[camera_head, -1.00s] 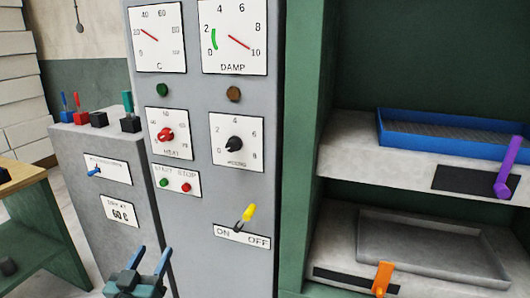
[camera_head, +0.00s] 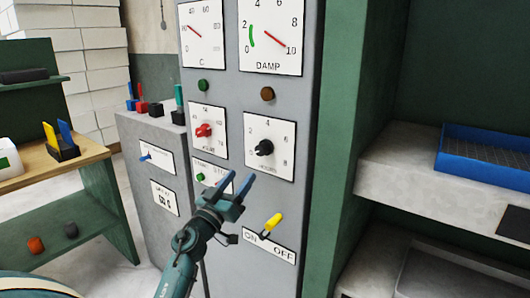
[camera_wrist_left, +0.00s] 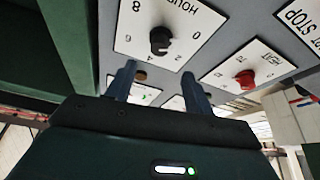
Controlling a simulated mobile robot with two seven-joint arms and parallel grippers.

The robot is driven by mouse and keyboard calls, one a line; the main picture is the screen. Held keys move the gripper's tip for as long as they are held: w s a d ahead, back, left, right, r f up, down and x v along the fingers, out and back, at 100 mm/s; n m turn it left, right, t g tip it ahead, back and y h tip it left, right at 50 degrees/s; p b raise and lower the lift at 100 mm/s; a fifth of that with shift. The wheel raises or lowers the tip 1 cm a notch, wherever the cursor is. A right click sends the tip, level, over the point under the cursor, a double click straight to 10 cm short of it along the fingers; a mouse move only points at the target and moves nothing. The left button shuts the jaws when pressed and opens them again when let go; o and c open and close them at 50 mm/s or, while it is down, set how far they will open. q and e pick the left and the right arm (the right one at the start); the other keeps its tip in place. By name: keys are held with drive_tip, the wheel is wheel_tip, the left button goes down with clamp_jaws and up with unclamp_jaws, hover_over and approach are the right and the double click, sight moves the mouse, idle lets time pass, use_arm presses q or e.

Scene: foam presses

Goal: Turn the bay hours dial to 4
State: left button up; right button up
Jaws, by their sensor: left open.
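The hours dial is a black knob (camera_head: 264,147) on a white numbered plate (camera_head: 285,169) on the grey cabinet front. It also shows in the left wrist view as a black knob (camera_wrist_left: 160,40) with the word HOURS on its plate. My left gripper (camera_head: 236,182) is open and empty, below and a little left of the knob in the head view. In the left wrist view its two blue fingers (camera_wrist_left: 158,82) stand apart, short of the knob and not touching it. My right gripper is not in view.
A red heat knob (camera_head: 204,130) sits left of the black one. A yellow ON/OFF lever (camera_head: 272,223) is below it. Gauges (camera_head: 271,37) are above. A blue tray (camera_head: 485,155) lies on the shelf at right. A wooden bench (camera_head: 40,165) stands at left.

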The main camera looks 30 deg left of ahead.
sight(259, 153)
use_arm(q)
drive_tip(key=b+x, duration=0.1)
drive_tip(key=x, duration=1)
drive_tip(key=shift+c, duration=0.3)
drive_tip(key=c, duration=0.9)
